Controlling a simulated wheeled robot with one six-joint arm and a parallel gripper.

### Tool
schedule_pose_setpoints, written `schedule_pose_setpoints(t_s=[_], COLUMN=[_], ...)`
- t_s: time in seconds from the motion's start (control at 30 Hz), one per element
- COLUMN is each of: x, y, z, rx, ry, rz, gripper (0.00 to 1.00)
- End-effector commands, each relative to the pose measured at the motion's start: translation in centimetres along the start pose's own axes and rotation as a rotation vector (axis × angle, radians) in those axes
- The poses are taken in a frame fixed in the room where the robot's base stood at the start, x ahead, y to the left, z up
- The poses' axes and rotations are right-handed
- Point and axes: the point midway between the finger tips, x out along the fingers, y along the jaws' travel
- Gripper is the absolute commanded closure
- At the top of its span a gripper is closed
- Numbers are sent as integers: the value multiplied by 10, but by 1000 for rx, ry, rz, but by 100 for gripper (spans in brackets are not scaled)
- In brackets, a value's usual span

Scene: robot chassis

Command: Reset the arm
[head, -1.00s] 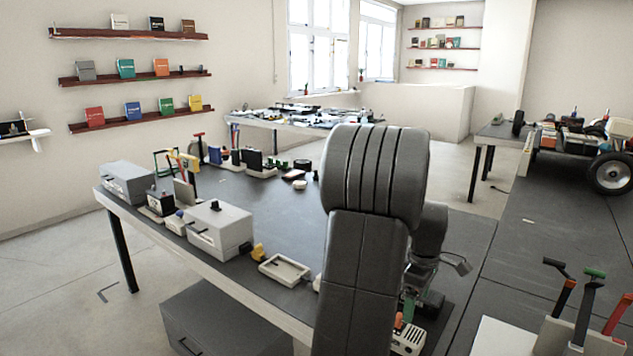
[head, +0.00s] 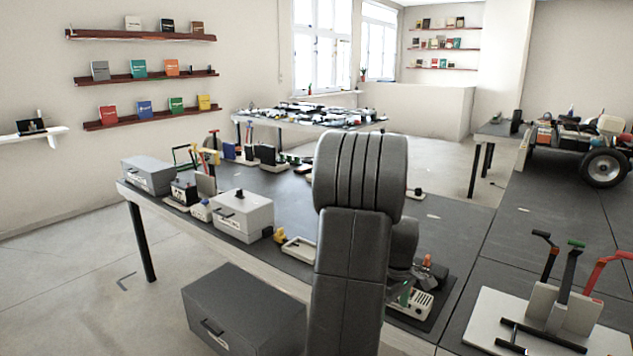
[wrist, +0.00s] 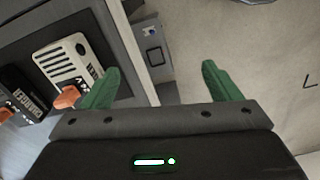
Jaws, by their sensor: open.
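My arm (head: 352,240) rises dark grey through the middle of the head view and hides part of the table behind it. My gripper (wrist: 159,72) shows in the wrist view with its two green fingers spread apart. Nothing is between the fingers. Beyond the gap are a table edge, a grey box and the pale floor. In the head view the gripper is mostly hidden behind the arm.
A white slotted device (wrist: 75,62) lies near the left finger. The dark table (head: 300,205) carries grey boxes (head: 243,215), a white tray (head: 299,250) and small tools. A holder with upright handles (head: 560,303) stands at right. A dark cabinet (head: 243,310) is below.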

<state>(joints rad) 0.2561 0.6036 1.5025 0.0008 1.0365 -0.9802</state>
Motion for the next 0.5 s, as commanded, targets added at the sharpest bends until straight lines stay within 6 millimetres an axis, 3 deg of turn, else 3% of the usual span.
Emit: schedule_pose_setpoints(t_s=[0.2,0.5], x=[16,21], y=[-10,-13], z=[-19,-26], rx=[75,109], ry=[0,1], rz=[0,1], gripper=[17,17])
